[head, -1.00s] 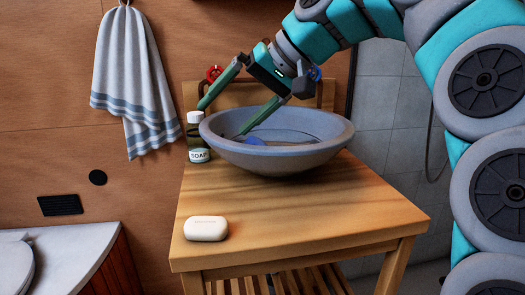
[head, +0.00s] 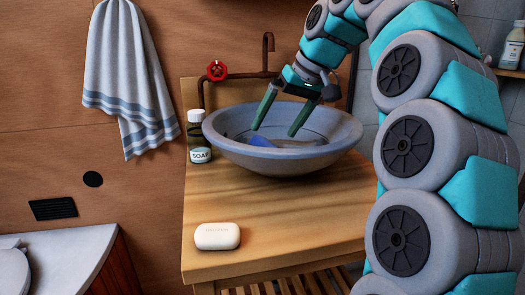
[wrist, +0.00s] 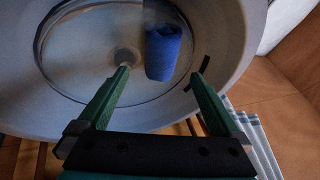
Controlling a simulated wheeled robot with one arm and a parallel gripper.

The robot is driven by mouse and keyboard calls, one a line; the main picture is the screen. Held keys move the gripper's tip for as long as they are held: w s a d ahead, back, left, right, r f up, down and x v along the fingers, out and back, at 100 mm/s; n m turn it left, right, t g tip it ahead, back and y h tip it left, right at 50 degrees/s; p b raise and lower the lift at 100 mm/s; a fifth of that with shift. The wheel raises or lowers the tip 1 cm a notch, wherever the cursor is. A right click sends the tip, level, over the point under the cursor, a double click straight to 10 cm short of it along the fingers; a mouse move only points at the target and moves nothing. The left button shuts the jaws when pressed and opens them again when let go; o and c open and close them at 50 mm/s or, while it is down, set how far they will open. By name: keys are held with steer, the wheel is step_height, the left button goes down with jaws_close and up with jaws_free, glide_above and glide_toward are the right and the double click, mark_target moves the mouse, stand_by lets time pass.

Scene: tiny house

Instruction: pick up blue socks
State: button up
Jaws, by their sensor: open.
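The blue socks (wrist: 163,52) lie as a rolled bundle inside the grey basin, near its drain in the wrist view. In the head view only a small blue part of the socks (head: 259,141) shows above the basin's near rim. The round grey basin (head: 285,158) stands on the wooden washstand. My gripper (head: 274,132) is open and empty, fingers pointing down into the basin. In the wrist view my gripper (wrist: 162,70) has a green finger on either side of the socks' near end, with the socks ahead of the tips and nearer the right finger.
A soap bottle (head: 199,137) stands just left of the basin. A white soap bar (head: 217,236) lies at the front left of the wooden top (head: 290,220). A tap with a red handle (head: 217,70) is behind. A towel (head: 130,80) hangs on the wall.

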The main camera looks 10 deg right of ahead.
mark_target(269, 140)
steer(key=shift+s+x, duration=0.15)
steer(key=shift+x, duration=1.35)
steer(key=shift+s+x, duration=0.15)
steer(key=shift+x, duration=1.35)
steer(key=shift+a, duration=0.1)
steer(key=c, duration=1.1)
steer(key=shift+r, duration=0.1)
steer(key=shift+w+r, duration=0.1)
steer(key=shift+r, duration=3.1)
steer(key=shift+r+p, duration=0.7)
steer(key=shift+r, duration=0.4)
steer(key=shift+r+p, duration=0.5)
steer(key=shift+r, duration=0.05)
